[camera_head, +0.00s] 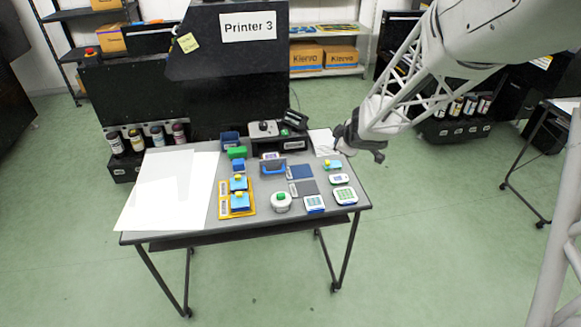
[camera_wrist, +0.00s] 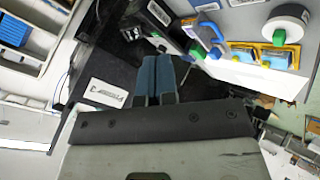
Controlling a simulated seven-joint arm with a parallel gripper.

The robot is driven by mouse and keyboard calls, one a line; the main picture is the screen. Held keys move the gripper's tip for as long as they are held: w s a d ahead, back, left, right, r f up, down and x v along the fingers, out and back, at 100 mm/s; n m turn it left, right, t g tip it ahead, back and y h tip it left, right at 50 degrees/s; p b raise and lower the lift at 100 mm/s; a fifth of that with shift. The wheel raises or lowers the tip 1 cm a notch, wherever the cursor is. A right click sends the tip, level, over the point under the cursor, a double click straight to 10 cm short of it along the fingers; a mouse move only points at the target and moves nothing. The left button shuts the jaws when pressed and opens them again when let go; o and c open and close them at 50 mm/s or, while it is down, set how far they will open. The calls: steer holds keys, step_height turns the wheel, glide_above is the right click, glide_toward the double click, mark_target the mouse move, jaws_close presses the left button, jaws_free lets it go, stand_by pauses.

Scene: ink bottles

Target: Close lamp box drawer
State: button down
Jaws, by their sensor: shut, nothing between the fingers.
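My gripper (camera_head: 372,150) is at the right rear edge of the grey table, beside a white sheet. In the wrist view its two blue-grey fingers (camera_wrist: 155,80) are together and empty. No part is clearly labelled as the lamp box. A black box (camera_head: 292,143) with a light front label stands at the back of the table, left of my gripper; I cannot tell whether it is the lamp box or whether a drawer on it is open.
The grey table (camera_head: 275,222) carries several small blue, green and white items and large white sheets (camera_head: 165,190) on the left. A black printer (camera_head: 235,85) stands behind it. Ink bottles (camera_head: 157,137) stand at the printer's lower left. Green floor (camera_head: 430,260) is free at right.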

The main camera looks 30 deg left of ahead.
mark_target(274, 155)
steer(key=s+a+f+n+g, duration=0.2)
steer(key=s+a+f, duration=0.1)
steer(key=a+f, duration=0.2)
steer(key=s+a+f+n+g, duration=0.2)
steer(key=a+f, duration=0.3)
steer(key=a, duration=0.3)
steer(key=shift+s+f+n+g+y, duration=0.4)
steer(key=shift+s+n, duration=0.1)
steer(key=shift+s, duration=0.35)
steer(key=shift+a+f, duration=0.1)
steer(key=shift+x, duration=4.85)
steer(key=shift+w, duration=0.1)
steer(key=w+a, duration=0.7)
steer(key=shift+w+a, duration=0.1)
steer(key=shift+a, duration=0.05)
steer(key=shift+w+a, duration=0.2)
